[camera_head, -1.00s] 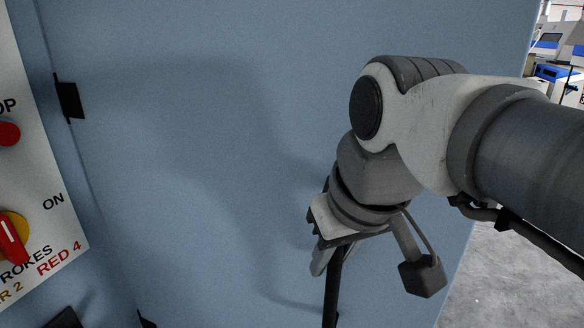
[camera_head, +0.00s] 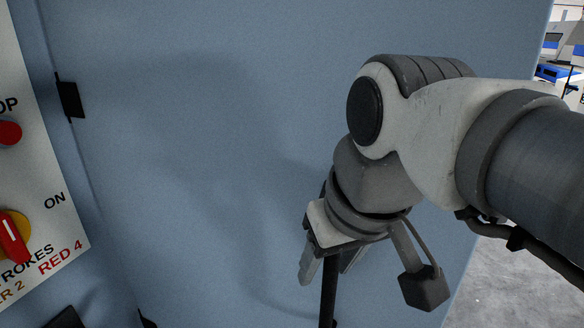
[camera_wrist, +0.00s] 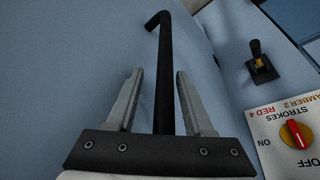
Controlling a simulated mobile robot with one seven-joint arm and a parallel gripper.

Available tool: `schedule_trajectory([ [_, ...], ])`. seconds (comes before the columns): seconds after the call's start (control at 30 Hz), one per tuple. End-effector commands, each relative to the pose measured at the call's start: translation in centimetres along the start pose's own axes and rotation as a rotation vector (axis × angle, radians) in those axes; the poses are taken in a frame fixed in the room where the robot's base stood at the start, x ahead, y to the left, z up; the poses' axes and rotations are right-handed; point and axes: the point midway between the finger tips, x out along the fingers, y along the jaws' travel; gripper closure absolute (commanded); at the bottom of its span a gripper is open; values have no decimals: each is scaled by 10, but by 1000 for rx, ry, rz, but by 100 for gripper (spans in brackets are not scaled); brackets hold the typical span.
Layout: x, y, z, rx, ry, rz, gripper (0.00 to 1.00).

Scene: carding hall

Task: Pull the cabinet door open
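The blue cabinet door (camera_head: 200,150) fills most of the head view, with black hinges (camera_head: 69,99) along its left side. Its black bar handle (camera_head: 328,305) shows below my gripper (camera_head: 326,270) and is partly hidden by it. In the wrist view the handle (camera_wrist: 164,75) runs up between the two grey fingers of my gripper (camera_wrist: 159,72) and bends left at its top. The fingers are spread, with gaps visible between them and the bar. My gripper is open around the handle, not clamped on it.
A control panel (camera_head: 30,190) with a red button and a red-and-yellow switch (camera_head: 13,237) is at the left. The wrist view shows the panel and a small black lever (camera_wrist: 260,62) at right. Grey floor (camera_head: 510,275) is open beyond the door's right edge.

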Motion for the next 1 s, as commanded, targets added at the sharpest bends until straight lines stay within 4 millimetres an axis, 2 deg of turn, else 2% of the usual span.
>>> schedule_trajectory([
  [0.23,0,0,0,0,-1,0,48],
  [0.37,-8,0,-1,0,1,0,48],
  [0.47,-24,0,-1,0,4,0,48],
  [0.8,-108,0,-2,0,5,0,48],
  [1.0,-149,0,0,0,3,-1,48],
])
